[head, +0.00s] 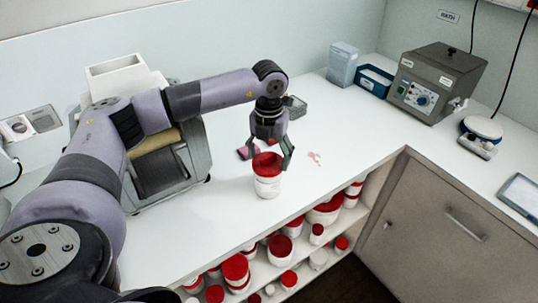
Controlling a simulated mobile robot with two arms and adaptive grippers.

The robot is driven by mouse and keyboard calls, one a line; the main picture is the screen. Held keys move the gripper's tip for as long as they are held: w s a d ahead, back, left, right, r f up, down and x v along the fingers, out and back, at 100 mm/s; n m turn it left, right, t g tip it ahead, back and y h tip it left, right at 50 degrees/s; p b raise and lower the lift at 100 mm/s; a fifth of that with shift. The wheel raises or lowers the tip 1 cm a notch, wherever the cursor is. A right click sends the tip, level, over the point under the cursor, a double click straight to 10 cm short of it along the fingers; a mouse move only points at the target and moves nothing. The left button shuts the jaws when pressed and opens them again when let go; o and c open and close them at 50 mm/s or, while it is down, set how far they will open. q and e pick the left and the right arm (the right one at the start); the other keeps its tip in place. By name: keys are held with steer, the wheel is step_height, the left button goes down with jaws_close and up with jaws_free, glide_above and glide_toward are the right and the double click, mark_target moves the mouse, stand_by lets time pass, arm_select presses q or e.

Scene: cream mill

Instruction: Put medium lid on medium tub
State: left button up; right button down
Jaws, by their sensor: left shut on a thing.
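A white tub (267,187) stands upright on the white counter, near its front edge. A red lid (266,161) is at the tub's top. I cannot tell whether it is pressed down or only resting there. My left gripper (269,158) points down from above, with its fingers at either side of the lid, shut on it. My right gripper is not in view.
Shelves below the counter (220,233) hold several red-lidded tubs (235,269). A grey machine (170,170) stands left of the tub. A small pink item lies behind the gripper. A control box (436,82) and a round-topped device (482,129) stand at right. The counter right of the tub is clear apart from pink marks.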

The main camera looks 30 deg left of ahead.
arm_select(q)
steer(key=shift+f, duration=0.2)
stand_by(1.1)
steer(key=shift+f+b, duration=0.4)
steer(key=shift+b, duration=0.2)
stand_by(0.4)
steer(key=o, duration=0.9)
steer(key=shift+o, duration=0.5)
steer(key=shift+r, duration=0.15)
